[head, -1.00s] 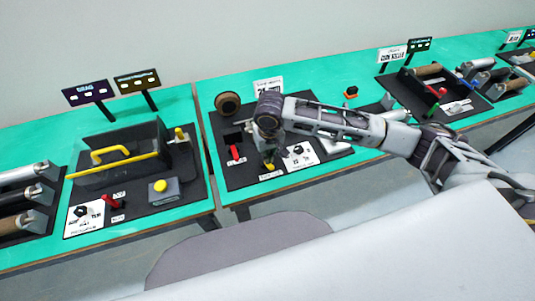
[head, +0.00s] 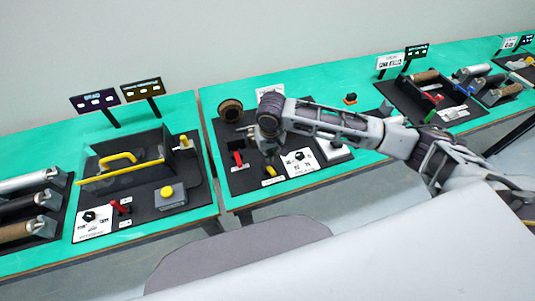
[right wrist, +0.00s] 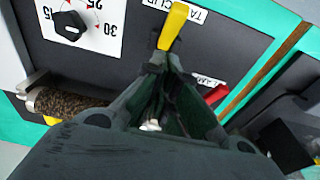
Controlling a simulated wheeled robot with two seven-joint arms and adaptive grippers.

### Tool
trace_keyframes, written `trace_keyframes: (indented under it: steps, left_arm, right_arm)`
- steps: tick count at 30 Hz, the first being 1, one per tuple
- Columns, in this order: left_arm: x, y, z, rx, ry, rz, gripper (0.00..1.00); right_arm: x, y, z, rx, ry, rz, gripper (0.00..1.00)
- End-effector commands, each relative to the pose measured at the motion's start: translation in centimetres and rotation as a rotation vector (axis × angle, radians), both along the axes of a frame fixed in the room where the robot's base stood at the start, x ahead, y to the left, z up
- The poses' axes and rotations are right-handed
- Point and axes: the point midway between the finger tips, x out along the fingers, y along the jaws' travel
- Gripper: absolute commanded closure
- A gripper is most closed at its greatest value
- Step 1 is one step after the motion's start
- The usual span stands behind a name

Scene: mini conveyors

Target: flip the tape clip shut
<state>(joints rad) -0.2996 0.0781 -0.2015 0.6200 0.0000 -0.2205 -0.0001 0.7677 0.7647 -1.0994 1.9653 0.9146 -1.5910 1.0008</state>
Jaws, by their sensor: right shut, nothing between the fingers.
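The tape clip shows as a yellow lever (right wrist: 173,26) at the top of the right wrist view, beside its white label. In the head view the yellow lever (head: 270,170) is small, at the front of the middle station. My right gripper (head: 268,150) is over that station, its fingers mostly hidden by the wrist in the head view. In the right wrist view my right gripper (right wrist: 167,62) is shut and empty, its tips right at the lever's lower end. I cannot tell whether they touch. My left gripper is out of view.
A red lever (right wrist: 215,94) stands right of the fingers in the wrist view; a dial plate (right wrist: 80,28) lies to the left. A brown roll (head: 230,111) sits behind. Another station with a clear cover (head: 122,160) stands on the left table.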

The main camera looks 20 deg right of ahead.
Motion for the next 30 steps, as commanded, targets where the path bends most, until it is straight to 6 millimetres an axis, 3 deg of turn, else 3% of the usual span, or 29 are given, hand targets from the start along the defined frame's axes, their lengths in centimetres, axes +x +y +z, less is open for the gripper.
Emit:
trace_keyframes:
  steps: [10,24,30]
  left_arm:
    - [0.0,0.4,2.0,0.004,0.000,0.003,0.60]
    - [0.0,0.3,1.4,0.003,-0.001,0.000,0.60]
    - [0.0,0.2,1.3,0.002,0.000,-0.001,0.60]
  right_arm:
    - [0.8,-0.7,1.3,-0.001,0.003,-0.001,1.00]
    - [0.2,-0.6,8.2,0.001,0.000,0.000,1.00]
    - [0.0,-0.6,10.2,0.001,0.001,-0.001,1.00]
